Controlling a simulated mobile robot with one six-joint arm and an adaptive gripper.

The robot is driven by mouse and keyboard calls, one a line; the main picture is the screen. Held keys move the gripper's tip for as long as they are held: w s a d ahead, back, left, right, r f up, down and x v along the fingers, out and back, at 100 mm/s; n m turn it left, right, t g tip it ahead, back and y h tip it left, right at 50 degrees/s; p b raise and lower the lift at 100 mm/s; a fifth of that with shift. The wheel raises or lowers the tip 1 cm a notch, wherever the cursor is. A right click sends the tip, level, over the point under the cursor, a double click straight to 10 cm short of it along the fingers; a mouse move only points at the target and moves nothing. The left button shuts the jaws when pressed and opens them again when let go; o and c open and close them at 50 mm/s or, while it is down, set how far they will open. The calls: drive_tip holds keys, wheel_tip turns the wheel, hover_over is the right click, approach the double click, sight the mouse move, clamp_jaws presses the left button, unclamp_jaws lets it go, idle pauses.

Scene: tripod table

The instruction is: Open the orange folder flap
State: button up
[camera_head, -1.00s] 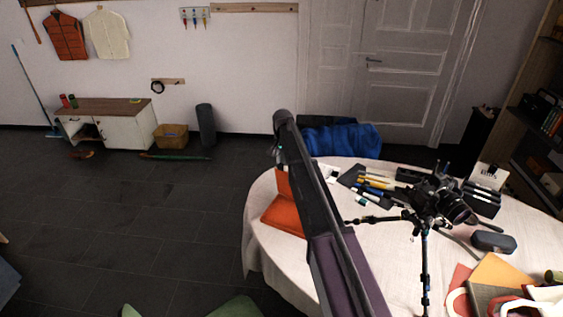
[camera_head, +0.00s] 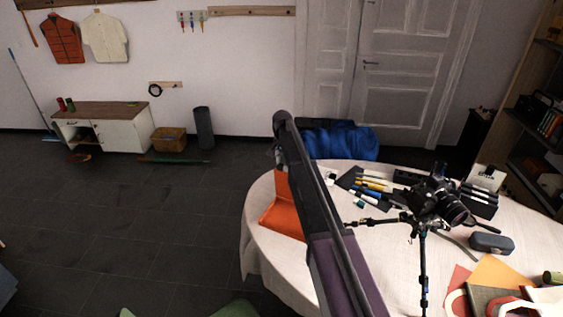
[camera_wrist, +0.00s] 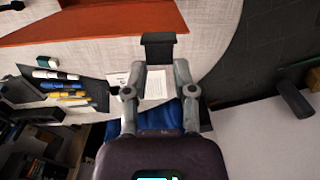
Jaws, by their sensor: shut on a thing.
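The orange folder (camera_head: 284,220) lies near the left edge of the white-covered table. Its flap (camera_head: 282,186) stands raised at the folder's far side, partly hidden behind my arm. In the wrist view the orange folder (camera_wrist: 95,25) crosses the top, with a darker face and a brighter strip. My gripper (camera_wrist: 158,45) has its dark fingertips together at the orange edge, shut on the flap. The exact pinch is hidden by the fingertips. In the head view my arm covers most of my gripper.
A camera on a small tripod (camera_head: 425,225) stands right of my arm. Pens on a dark mat (camera_head: 370,187) and a white card (camera_wrist: 155,82) lie nearby. A blue bundle (camera_head: 345,142) is beyond the table (camera_head: 262,258).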

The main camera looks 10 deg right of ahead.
drive_tip(key=shift+w+d+f, duration=0.1)
drive_tip(key=shift+w+d, duration=0.5)
drive_tip(key=shift+w, duration=0.35)
drive_tip(key=shift+w+d, duration=0.1)
drive_tip(key=shift+w, duration=0.1)
drive_tip(key=shift+w+d+f+b, duration=0.2)
drive_tip(key=shift+w+d, duration=0.15)
drive_tip(key=shift+w, duration=0.15)
drive_tip(key=shift+w+d+f+b, duration=0.2)
drive_tip(key=shift+w+d, duration=0.1)
drive_tip(key=shift+w, duration=0.2)
drive_tip(key=shift+w+d, duration=0.1)
drive_tip(key=shift+w, duration=0.05)
drive_tip(key=shift+w+d+f+b, duration=0.25)
drive_tip(key=shift+w+d+b, duration=0.05)
drive_tip(key=shift+w, duration=0.2)
drive_tip(key=shift+w+d+f+b, duration=0.2)
drive_tip(key=shift+w+d+b, duration=0.05)
drive_tip(key=shift+w, duration=0.2)
idle(0.3)
